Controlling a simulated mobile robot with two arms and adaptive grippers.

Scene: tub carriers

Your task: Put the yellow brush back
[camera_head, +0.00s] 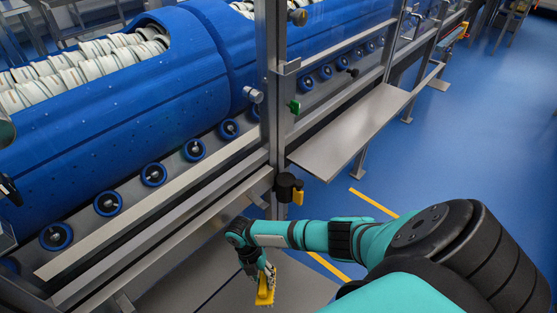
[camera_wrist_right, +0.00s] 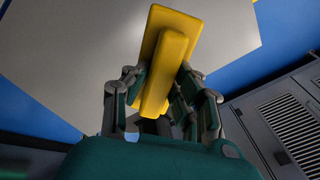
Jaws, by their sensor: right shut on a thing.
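The yellow brush (camera_head: 265,291) is in my right gripper (camera_head: 261,274), near the bottom of the head view, over a grey plate. In the right wrist view, the brush's long yellow grip (camera_wrist_right: 164,72) lies between the fingers of my right gripper (camera_wrist_right: 160,92), which are shut on it. The wider yellow brush body is behind the grip, and its bristles cannot be made out. My left gripper is not in view.
A blue machine (camera_head: 110,110) with rails and rollers runs along the left. A steel post (camera_head: 271,120) bears a black clamp (camera_head: 287,187) with a yellow part. A grey shelf (camera_head: 350,135) juts out right of the post. Blue floor (camera_head: 480,130) is clear at the right.

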